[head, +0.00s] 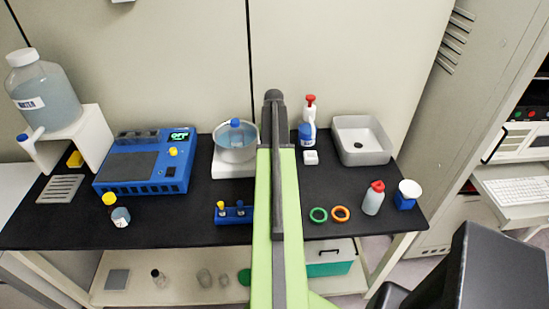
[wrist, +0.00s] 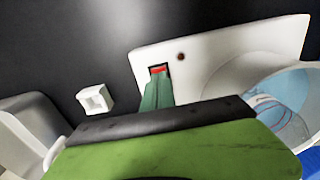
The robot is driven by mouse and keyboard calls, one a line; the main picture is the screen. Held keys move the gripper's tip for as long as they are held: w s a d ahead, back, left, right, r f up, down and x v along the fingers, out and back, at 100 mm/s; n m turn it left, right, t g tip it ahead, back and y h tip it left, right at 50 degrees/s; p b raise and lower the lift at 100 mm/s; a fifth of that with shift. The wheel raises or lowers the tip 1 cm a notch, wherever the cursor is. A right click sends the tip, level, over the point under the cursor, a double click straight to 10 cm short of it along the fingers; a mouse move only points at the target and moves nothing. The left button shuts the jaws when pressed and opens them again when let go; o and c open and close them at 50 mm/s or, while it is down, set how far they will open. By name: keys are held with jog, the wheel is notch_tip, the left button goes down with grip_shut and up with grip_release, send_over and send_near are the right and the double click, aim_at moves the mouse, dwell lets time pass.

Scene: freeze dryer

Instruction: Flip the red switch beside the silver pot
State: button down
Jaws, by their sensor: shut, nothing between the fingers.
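The silver pot (head: 222,141) holds bluish liquid and sits on a white base (head: 236,171) at the middle back of the black table. The pot also shows at the right edge of the wrist view (wrist: 285,82). The red switch (wrist: 159,70) is in a small dark slot on the white base (wrist: 215,40), to the left of the pot in the wrist view. My gripper (wrist: 157,88) is shut and empty, its green fingertips at the slot, covering its lower part. I cannot tell whether they touch the switch. The gripper is hidden behind my arm in the head view.
A white bottle with a red top (head: 310,120), a small white block (head: 311,158) and a grey sink-like basin (head: 345,123) stand to the right. A blue device (head: 120,180) stands left of the pot. A blue rack (head: 234,217) lies in front.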

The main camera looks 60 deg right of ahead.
jog(key=shift+f+b, duration=0.75)
jog(key=shift+f, duration=0.05)
jog(key=shift+r, duration=0.1)
notch_tip(320, 180, up, 7)
jog(key=p, duration=0.7)
dwell(0.5)
jog(key=w+a+n, duration=0.3)
jog(key=w+a, duration=0.5)
jog(key=a, duration=0.6)
jog(key=w+a+n, duration=0.2)
jog(key=w+a, duration=0.5)
jog(key=a, duration=0.6)
jog(key=a+n, duration=0.5)
jog(key=a, duration=2.6)
jog(key=shift+w+a+n, duration=0.15)
jog(key=shift+a+n, duration=0.1)
jog(key=shift+n, duration=0.15)
